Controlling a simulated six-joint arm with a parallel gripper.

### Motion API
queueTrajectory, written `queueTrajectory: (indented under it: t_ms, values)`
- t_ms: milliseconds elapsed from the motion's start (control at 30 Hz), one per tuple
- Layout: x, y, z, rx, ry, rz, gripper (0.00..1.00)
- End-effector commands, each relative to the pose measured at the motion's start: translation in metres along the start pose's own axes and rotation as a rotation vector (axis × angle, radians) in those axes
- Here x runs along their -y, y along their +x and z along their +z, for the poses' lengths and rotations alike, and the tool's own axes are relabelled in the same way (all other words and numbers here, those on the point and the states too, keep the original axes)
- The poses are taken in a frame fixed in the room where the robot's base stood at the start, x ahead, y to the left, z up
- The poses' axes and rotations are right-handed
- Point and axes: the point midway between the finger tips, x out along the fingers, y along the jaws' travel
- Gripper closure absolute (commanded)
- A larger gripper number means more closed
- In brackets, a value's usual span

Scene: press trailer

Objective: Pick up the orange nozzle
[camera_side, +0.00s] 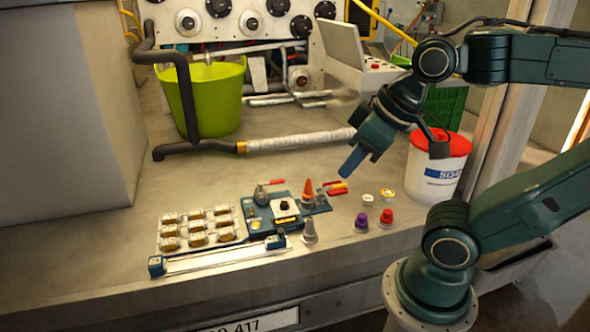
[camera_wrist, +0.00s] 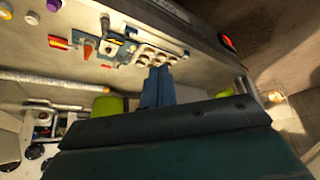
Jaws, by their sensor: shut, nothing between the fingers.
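The orange nozzle (camera_side: 309,187) is a small cone standing upright on the right part of a blue plate (camera_side: 262,217) on the bench. It also shows in the wrist view as a small orange cone (camera_wrist: 88,51) at the upper left. My gripper (camera_side: 350,168) is shut and empty, with its blue fingers pointing down and left. It is in the air to the right of and above the nozzle, apart from it. In the wrist view my gripper (camera_wrist: 157,72) shows its fingers together, to the right of the nozzle.
A grey nozzle (camera_side: 309,231) stands in front of the plate. Purple (camera_side: 361,222) and red (camera_side: 386,218) caps stand to the right. A tray (camera_side: 236,222) of several brass parts lies left. A white bucket (camera_side: 432,184) with a red lid and a green tub (camera_side: 212,100) stand behind.

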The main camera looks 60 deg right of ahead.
Motion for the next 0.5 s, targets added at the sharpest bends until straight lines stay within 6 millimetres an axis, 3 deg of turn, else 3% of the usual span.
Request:
queueTrajectory:
  t_ms: [233, 500]
  values:
    - [0.0000, 0.0000, 0.0000, 0.000, 0.000, 0.000, 1.00]
    - [0.0000, 0.0000, 0.0000, 0.000, 0.000, 0.000, 0.49]
